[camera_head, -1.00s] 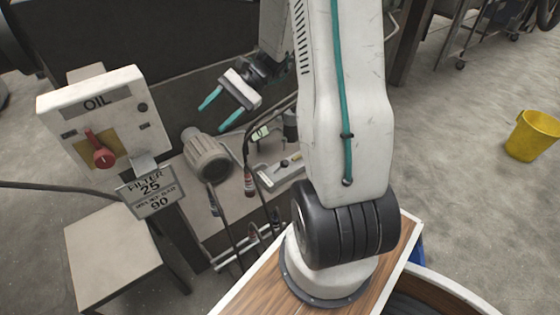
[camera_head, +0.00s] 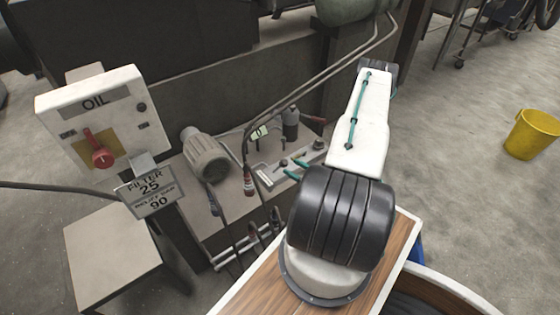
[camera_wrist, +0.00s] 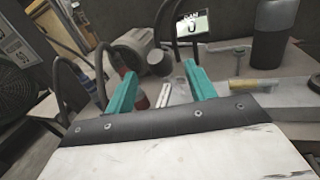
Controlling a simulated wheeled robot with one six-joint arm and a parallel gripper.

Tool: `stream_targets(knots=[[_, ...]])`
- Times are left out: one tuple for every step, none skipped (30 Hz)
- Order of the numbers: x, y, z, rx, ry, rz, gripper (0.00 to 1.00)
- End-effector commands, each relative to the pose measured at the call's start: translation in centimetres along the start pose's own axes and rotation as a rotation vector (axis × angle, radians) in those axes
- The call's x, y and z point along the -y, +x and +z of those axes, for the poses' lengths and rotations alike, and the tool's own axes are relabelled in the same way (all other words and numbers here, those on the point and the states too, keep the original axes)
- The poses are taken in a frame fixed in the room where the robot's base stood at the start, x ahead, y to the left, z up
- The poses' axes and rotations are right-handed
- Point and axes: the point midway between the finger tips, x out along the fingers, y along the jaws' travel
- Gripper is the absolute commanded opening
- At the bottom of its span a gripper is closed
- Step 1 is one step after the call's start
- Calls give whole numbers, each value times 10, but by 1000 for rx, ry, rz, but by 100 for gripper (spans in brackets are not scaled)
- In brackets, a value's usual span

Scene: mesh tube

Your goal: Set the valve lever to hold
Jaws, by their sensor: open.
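Which part is the valve lever is not certain. A long pale valve block (camera_head: 268,178) lies on the bench, with small knobs and fittings on top. It also shows in the wrist view (camera_wrist: 300,97), where a short yellowish cylinder (camera_wrist: 262,87) lies by its edge. A small card (camera_head: 260,133) stands behind the block; its text is unreadable.
A grey motor (camera_head: 207,158), a dark bottle (camera_head: 290,123) and hanging hoses crowd the bench. An OIL box (camera_head: 105,125) with a red rotary handle (camera_head: 102,157) stands left. A yellow bucket (camera_head: 530,135) is on the open floor at right.

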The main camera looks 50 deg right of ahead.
Motion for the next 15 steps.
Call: stream_targets(knots=[[0, 1, -3, 0, 3, -6, 55], [0, 3, -3, 0, 4, -7, 55], [0, 8, -3, -1, 4, -7, 55], [0, 12, -3, -1, 3, -7, 55], [0, 16, -3, 0, 3, -5, 55], [0, 23, -3, 0, 3, -4, 55], [0, 28, -3, 0, 2, -4, 55], [-1, 34, -3, -1, 2, -3, 55], [0, 40, -3, -1, 2, -3, 55], [-1, 45, -3, -1, 3, -2, 55], [-1, 50, -3, -1, 3, -3, 55], [-1, 56, -3, -1, 3, -2, 55], [-1, 60, -3, -1, 2, -3, 55], [0, 63, -3, -1, 2, -4, 55], [0, 67, -3, -1, 2, -3, 55]])
